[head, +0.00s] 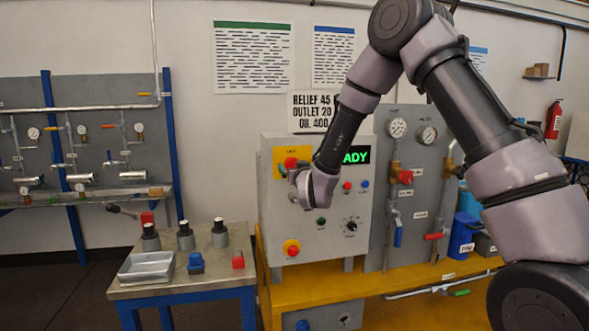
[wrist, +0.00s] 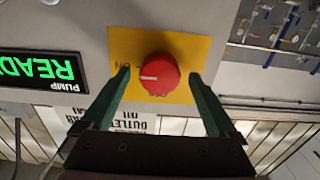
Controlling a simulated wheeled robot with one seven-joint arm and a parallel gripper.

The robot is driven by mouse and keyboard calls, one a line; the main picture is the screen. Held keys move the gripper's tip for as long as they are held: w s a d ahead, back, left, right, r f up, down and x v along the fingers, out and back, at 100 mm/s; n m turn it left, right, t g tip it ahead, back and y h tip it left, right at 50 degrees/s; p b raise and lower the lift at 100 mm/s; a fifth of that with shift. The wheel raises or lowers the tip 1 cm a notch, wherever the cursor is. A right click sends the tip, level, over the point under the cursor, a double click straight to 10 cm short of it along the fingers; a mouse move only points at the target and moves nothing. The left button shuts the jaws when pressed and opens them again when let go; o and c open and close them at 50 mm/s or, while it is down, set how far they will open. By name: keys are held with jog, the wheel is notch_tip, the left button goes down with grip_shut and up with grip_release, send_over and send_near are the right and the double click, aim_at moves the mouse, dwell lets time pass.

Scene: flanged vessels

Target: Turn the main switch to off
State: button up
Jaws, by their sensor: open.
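The main switch is a red round knob (wrist: 158,72) on a yellow plate (wrist: 118,40) in the wrist view, which shows the panel upside down. A white mark on the knob points left in that view, toward the side of the "ON" lettering. Lettering below the knob is partly hidden. My gripper (wrist: 159,78) is open, with one finger on each side of the knob; contact is not clear. In the head view the red knob (head: 290,162) sits at the upper left of the grey control box (head: 330,240), with my gripper (head: 291,174) in front of it.
The box also carries a green "READY" display (wrist: 38,70), small buttons, a black dial (head: 350,226) and a red button on yellow (head: 291,248). A side table (head: 190,285) with a metal tray (head: 146,267) stands left. A gauge panel (head: 408,190) stands right.

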jog(key=c, duration=1.4)
